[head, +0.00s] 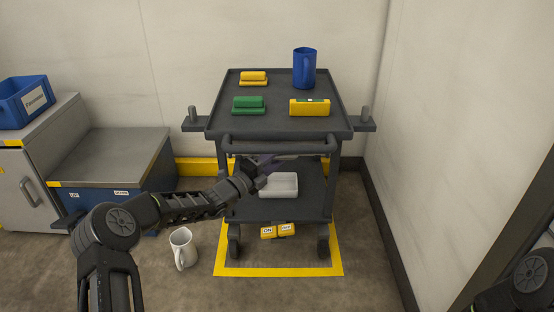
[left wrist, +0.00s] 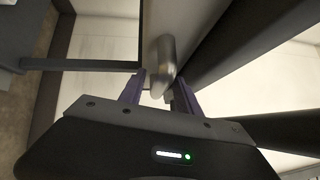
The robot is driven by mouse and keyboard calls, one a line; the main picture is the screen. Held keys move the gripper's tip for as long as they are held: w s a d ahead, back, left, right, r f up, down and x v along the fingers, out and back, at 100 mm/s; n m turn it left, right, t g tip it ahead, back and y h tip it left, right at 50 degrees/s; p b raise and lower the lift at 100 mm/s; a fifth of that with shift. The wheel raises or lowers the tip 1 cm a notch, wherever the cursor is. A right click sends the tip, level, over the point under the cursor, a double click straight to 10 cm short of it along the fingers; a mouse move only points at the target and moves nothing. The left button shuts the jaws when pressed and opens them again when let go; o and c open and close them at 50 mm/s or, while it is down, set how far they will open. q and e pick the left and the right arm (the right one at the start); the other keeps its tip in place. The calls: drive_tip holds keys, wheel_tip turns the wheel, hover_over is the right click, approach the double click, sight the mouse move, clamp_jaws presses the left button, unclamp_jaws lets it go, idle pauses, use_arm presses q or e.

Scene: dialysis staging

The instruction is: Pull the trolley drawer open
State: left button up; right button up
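The dark grey trolley (head: 343,125) stands in the middle of the head view with a push bar (head: 280,144) across its front. A pale bar handle (head: 287,157) shows just below the push bar; the drawer front itself is hard to make out. My left gripper (head: 268,163) reaches in from the left, below the push bar, at the handle's left end. In the left wrist view the purple fingers (left wrist: 160,88) are apart, with the rounded metal handle (left wrist: 161,62) between them, nearer the right finger. Contact is unclear. My right gripper is out of view.
The trolley top carries a blue jug (head: 304,68), a yellow case (head: 310,108) and yellow and green blocks. A white tray (head: 278,185) lies on the lower shelf. A white mug (head: 182,247) stands on the floor at left. A wall (head: 450,110) is close at right.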

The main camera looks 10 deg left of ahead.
use_arm(q)
drive_tip(key=shift+c, duration=0.6)
clamp_jaws()
idle(0.8)
